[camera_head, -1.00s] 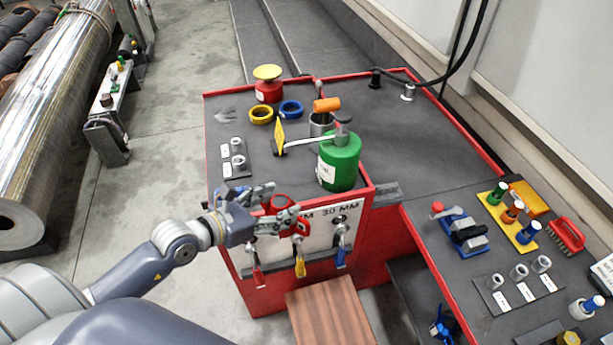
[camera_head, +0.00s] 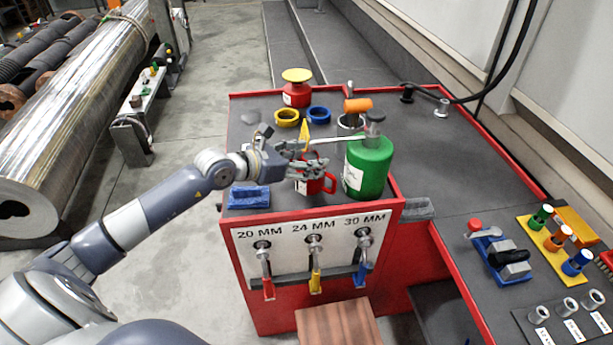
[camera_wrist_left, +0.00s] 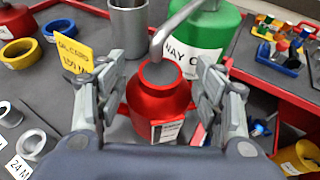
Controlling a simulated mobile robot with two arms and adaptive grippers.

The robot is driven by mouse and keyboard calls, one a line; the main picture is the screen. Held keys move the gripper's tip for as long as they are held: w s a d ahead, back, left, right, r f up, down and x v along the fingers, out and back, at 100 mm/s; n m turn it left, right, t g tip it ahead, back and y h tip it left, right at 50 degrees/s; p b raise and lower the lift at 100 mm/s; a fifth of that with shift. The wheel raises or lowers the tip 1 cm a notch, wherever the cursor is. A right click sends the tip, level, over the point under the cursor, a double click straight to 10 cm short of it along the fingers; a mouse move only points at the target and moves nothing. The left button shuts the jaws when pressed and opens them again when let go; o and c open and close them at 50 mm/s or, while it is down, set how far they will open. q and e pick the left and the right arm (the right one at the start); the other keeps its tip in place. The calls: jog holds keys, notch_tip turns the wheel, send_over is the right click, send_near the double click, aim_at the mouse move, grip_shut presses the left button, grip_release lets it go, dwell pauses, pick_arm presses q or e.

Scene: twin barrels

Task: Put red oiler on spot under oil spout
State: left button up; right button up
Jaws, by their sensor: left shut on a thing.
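My left gripper (camera_head: 295,162) is shut on the red oiler (camera_head: 316,184), above the far red-edged bench. In the left wrist view the oiler (camera_wrist_left: 160,98) stands between the fingers (camera_wrist_left: 160,92), its round grey top facing up and a white label on its side. The green oil can (camera_head: 369,168) stands just to its right in the head view. The can's grey spout (camera_head: 322,140) reaches left, and in the wrist view its tip (camera_wrist_left: 157,45) is close to the oiler's top. The spot under the spout is hidden. Whether the oiler touches the bench cannot be told.
A yellow sign (camera_wrist_left: 75,50) stands close to the left finger. A grey metal cup (camera_wrist_left: 128,28) is behind the oiler. Yellow (camera_head: 287,117) and blue rings (camera_head: 318,115) and a red can with a yellow top (camera_head: 296,88) lie farther back. Wrenches (camera_head: 315,270) hang on the front panel.

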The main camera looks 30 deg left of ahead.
aim_at(312, 187)
pick_arm(q)
jog(key=shift+w+a, duration=0.15)
jog(key=shift+w, duration=0.4)
jog(key=shift+f+b, duration=1.5)
jog(key=shift+f, duration=0.2)
jog(key=shift+s+f, duration=0.1)
jog(key=shift+f, duration=0.05)
jog(key=o, duration=1.6)
jog(key=shift+o, duration=0.2)
